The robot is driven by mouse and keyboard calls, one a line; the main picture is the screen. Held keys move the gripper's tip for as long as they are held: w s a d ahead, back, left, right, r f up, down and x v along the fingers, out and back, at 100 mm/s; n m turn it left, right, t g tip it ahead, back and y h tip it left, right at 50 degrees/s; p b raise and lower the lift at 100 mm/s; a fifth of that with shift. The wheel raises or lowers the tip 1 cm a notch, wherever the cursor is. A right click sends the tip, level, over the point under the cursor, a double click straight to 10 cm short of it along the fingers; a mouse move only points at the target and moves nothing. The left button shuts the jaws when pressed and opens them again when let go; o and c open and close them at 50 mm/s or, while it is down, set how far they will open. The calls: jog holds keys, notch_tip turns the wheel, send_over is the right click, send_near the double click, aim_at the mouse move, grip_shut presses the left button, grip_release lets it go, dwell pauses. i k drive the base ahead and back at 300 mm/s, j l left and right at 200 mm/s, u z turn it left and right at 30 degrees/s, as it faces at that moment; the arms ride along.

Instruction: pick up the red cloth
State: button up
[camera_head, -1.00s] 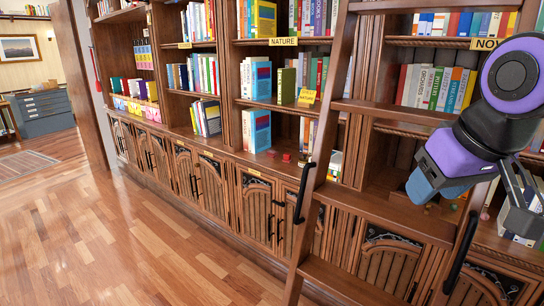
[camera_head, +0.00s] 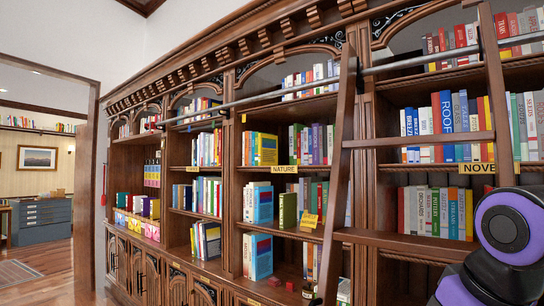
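I cannot make out a red cloth for certain. A small red thing (camera_head: 289,285) lies on the lower ledge of the bookcase, near the bottom of the picture; it is too small to tell what it is. A narrow red thing (camera_head: 103,184) hangs at the doorway on the left, also too small to tell. My gripper is out of view; only a purple and black part of my arm shows at the lower right.
A wooden ladder (camera_head: 335,180) leans on a rail (camera_head: 270,96) along the bookcase, in front of the right-hand shelves. Books fill many shelves. A doorway on the left opens to a room with a grey drawer cabinet (camera_head: 45,220). Little floor shows.

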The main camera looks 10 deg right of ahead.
aim_at(274, 281)
jog(key=j+z, duration=0.3)
jog(key=k+j+z, duration=0.15)
jog(key=j+z, duration=0.15)
jog(key=j, duration=0.8)
jog(key=i+j, duration=0.1)
jog(key=j, duration=0.5)
jog(key=i+j, duration=0.2)
jog(key=j, duration=0.2)
jog(key=i+j+u, duration=0.1)
jog(key=j, duration=0.35)
jog(key=i+j+u, duration=0.1)
jog(key=i+j, duration=0.2)
jog(key=i+j+z, duration=0.8)
jog(key=i+j, duration=0.15)
jog(key=i, duration=0.35)
